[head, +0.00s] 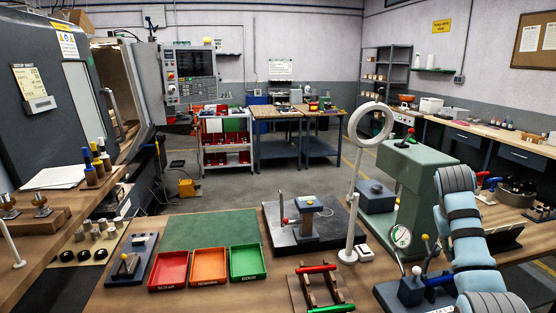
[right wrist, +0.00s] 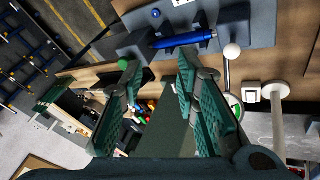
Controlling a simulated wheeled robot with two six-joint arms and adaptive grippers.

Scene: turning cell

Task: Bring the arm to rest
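My right arm (head: 463,225) stands bent at the right side of the head view, light blue with dark bands, over the right part of the bench. Its gripper is out of the head view. In the right wrist view my right gripper (right wrist: 160,75) has its two green-padded fingers spread apart, with nothing held between them. Beyond the fingertips lies a blue cylindrical piece (right wrist: 184,40) on a grey fixture (right wrist: 240,22). The gripper is apart from it. My left arm and left gripper are not in view.
A dial gauge (head: 400,237) and a green press (head: 415,175) stand close to my right arm. A white ring lamp (head: 349,215) rises from the bench. Red (head: 168,271), orange (head: 208,266) and green (head: 247,262) trays lie at the front. A green mat (head: 210,229) is clear.

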